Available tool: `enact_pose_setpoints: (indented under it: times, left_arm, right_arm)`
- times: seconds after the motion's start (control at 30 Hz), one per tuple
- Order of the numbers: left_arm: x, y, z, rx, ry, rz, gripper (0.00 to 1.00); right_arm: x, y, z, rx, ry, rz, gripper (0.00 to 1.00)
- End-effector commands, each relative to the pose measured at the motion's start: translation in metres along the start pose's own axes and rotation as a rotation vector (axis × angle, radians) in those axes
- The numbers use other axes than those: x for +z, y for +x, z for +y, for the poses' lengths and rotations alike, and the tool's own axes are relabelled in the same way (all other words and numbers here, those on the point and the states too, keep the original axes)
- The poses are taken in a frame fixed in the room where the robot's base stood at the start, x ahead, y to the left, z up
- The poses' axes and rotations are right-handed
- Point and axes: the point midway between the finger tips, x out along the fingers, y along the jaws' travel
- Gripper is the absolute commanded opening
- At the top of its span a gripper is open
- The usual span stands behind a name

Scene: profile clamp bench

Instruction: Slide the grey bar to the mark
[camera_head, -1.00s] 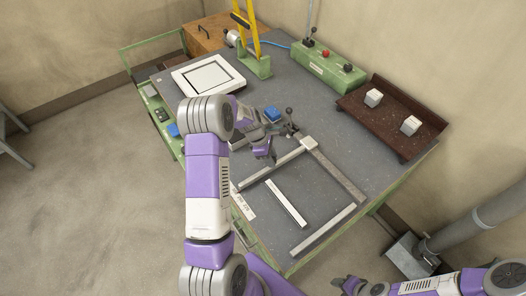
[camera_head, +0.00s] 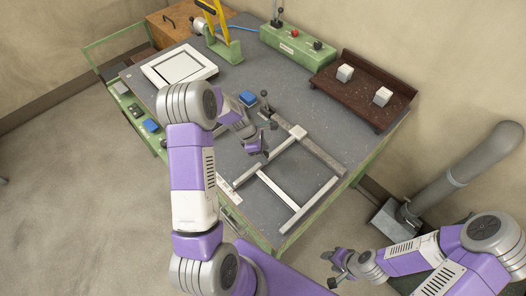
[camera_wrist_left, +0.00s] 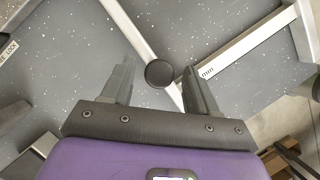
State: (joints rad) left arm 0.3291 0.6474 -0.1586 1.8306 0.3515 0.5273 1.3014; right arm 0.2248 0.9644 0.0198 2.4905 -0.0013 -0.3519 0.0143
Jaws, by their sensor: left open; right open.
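A light grey bar (camera_head: 278,190) lies flat on the bench between two other pale profiles (camera_head: 268,158) and (camera_head: 308,207); which of them is the task's bar I cannot tell for sure. My left gripper (camera_head: 256,147) is open above the bench near the upper profile. In the left wrist view, my left gripper (camera_wrist_left: 158,82) has a pale profile (camera_wrist_left: 137,38) passing below its spread fingers and a dark round disc (camera_wrist_left: 160,73) between them. I see no grip on anything. My right gripper (camera_head: 337,270) is open and empty, off the bench at lower right. I cannot make out the mark.
A lever with a black knob (camera_head: 264,94) stands beside a blue block (camera_head: 248,98). A brown tray (camera_head: 340,92) holds two pale blocks. A green control box (camera_head: 297,46), yellow-handled tool (camera_head: 219,25) and white framed plate (camera_head: 180,66) stand at the back.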

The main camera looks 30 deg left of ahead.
Motion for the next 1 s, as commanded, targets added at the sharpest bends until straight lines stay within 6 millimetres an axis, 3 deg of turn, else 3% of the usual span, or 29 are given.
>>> enact_pose_setpoints:
  times: [0.17, 0.6, 1.0]
  left_arm:
    - [0.0, -0.007, 0.001, 0.002, 0.0, 0.001, 0.59]
    - [0.0, -0.071, 0.0, 0.001, 0.001, 0.0, 0.59]
    - [0.0, -0.076, 0.0, 0.0, 0.0, 0.0, 0.59]
  right_arm:
    - [0.0, -0.001, 0.0, 0.0, 0.0, 0.0, 0.48]
    - [0.0, -0.005, -0.002, 0.0, 0.0, 0.0, 0.48]
    - [0.0, -0.005, -0.002, 0.0, 0.0, 0.0, 0.48]
